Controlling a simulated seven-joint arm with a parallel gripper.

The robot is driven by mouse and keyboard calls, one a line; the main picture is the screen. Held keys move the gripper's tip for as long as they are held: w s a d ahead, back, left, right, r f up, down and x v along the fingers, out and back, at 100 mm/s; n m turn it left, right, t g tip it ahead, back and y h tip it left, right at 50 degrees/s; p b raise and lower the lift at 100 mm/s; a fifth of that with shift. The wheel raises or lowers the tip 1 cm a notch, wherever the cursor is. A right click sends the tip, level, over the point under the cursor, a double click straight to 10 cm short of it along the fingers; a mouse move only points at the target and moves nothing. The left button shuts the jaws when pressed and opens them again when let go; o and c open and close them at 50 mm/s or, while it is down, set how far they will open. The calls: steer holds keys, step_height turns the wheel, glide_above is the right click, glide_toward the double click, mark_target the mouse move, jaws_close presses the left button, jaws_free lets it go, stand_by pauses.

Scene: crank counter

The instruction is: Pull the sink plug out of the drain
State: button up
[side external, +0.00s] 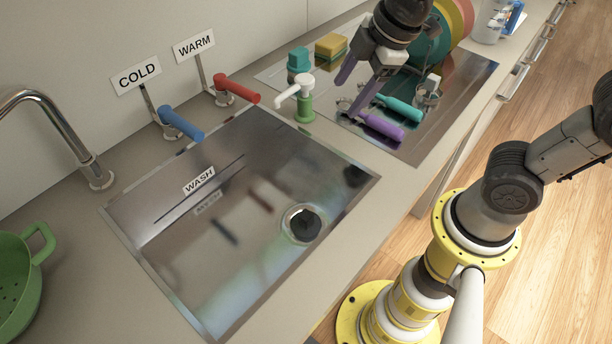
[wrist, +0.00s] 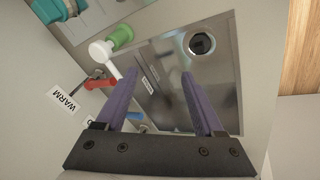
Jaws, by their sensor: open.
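The sink drain (side external: 303,223) is a round metal ring with a dark centre, low in the right part of the basin. A dark plug (side external: 304,225) appears to sit inside the ring, seated low. The drain also shows at the top of the wrist view (wrist: 201,43), with a dark centre. My gripper (side external: 346,99) has purple fingers, spread apart and empty. It hangs above the drainboard, beyond the sink and well away from the drain. In the wrist view, my gripper (wrist: 158,72) points towards the basin, with nothing between the fingers.
The sink basin (side external: 150,240) bears a WASH label. Blue cold (side external: 181,124) and red warm (side external: 238,88) levers stand behind it. A green soap pump (side external: 304,103) is between sink and drainboard. Teal and purple handled items (side external: 380,126) lie near my gripper. A green colander (side external: 18,285) stands left.

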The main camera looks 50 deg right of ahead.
steer(key=w+a+f+n+g, duration=0.25)
steer(key=a+f+n, duration=0.2)
steer(key=f, duration=0.25)
steer(key=n+g, duration=0.1)
steer(key=g, duration=0.1)
glide_toward(306, 215)
steer(key=shift+h, duration=0.4)
steer(key=f, duration=1)
steer(key=shift+a+f, duration=0.35)
steer(key=shift+c, duration=0.3)
jaws_close()
steer(key=c, duration=0.5)
jaws_free()
steer(key=shift+c, duration=0.2)
jaws_close()
steer(key=shift+r, duration=0.7)
